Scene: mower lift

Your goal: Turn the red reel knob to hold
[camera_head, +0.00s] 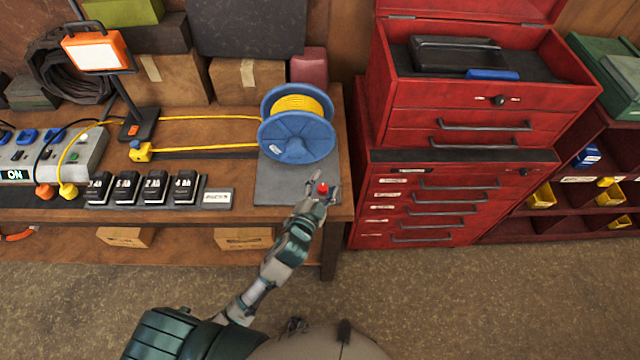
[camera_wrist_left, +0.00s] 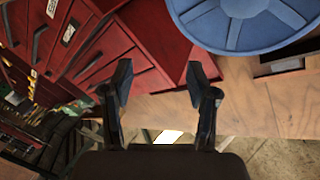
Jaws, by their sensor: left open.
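The red reel knob (camera_head: 322,188) is small and shows between the fingers of my left gripper (camera_head: 323,181), near the right front of the workbench. The blue reel (camera_head: 296,136) with yellow cord stands just behind it on a grey mat (camera_head: 268,186). My left gripper's two fingers are spread apart around the knob, and I cannot tell whether either touches it. The left wrist view shows the open fingers (camera_wrist_left: 160,84) and the reel's blue disc (camera_wrist_left: 245,20) at the upper right. I cannot make out the knob there. My right gripper is not in view.
Red tool chests (camera_head: 455,172) stand right of the workbench (camera_head: 240,117). A power strip (camera_head: 50,155), several black battery packs (camera_head: 155,189) and a work lamp (camera_head: 97,52) are on the left of the bench. Yellow cord (camera_head: 205,117) runs from the reel leftward. The floor in front is clear.

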